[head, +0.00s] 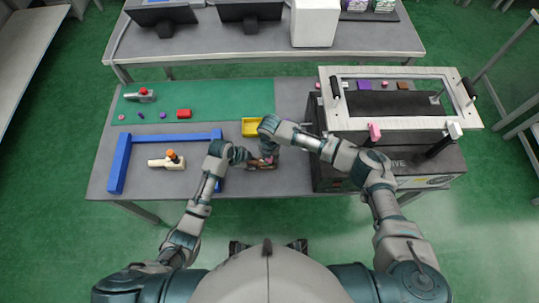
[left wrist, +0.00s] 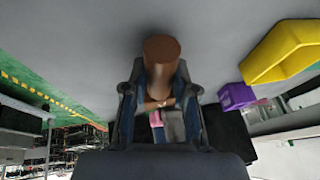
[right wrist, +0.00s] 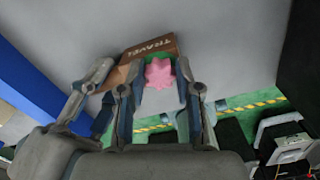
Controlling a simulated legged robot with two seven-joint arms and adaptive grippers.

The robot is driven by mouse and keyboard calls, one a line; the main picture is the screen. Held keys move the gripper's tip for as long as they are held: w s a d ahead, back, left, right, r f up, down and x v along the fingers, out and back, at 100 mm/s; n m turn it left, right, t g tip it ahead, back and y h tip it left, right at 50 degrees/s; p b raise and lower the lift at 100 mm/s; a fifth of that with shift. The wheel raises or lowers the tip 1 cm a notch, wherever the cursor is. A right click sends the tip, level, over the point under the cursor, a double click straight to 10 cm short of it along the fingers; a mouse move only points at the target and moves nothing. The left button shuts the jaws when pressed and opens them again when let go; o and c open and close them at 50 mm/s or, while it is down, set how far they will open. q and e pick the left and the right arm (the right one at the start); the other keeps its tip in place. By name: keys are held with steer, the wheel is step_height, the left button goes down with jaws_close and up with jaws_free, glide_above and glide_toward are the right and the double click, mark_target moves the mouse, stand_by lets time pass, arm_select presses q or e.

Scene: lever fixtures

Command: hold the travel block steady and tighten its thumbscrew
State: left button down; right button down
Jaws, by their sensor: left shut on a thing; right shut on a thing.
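The travel block (head: 262,166) is brown and lies on the grey table near its front edge, partly hidden by my grippers. Its TRAVEL lettering shows in the right wrist view (right wrist: 152,47). My left gripper (head: 247,160) is shut on the block from the left; in the left wrist view a round brown end (left wrist: 162,52) sits between its fingers. The thumbscrew (right wrist: 159,73) is a pink lobed knob beside the lettered face. My right gripper (head: 268,153) reaches in from above right and is shut on the thumbscrew, with a finger on either side.
A yellow bin (head: 251,127) stands just behind the grippers. A blue frame (head: 122,162) and a cream lever piece with an orange knob (head: 168,161) are at left. A large dark machine (head: 388,160) stands close at right. A red block (head: 184,114) lies on the green mat (head: 235,97).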

steer(key=c, duration=0.8)
jaws_free()
step_height(320, 180, up, 12)
steer(key=shift+f, duration=0.1)
arm_select(q)
steer(key=c, duration=0.8)
jaws_free()
